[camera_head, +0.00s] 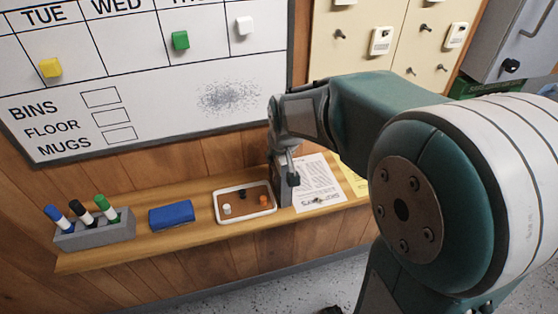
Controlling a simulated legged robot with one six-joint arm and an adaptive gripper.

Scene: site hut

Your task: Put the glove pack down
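My gripper (288,178) hangs down at the end of my arm, over the wooden shelf between a small tray and a white printed sheet. Its fingers are small and seen partly from behind, so I cannot tell whether they are open or shut. A grey upright shape (282,190) shows right at the fingers, and I cannot tell whether it is part of the gripper or a separate thing. I cannot make out a glove pack for certain. A flat blue block (171,215) lies on the shelf left of the tray, apart from the gripper.
The shelf (110,259) holds a grey marker holder (95,236), a white-rimmed tray (219,207) with small pieces, the printed sheet (318,187) and a yellow sheet (353,178). A whiteboard (170,85) hangs behind. Bare shelf shows between the blue block and the tray.

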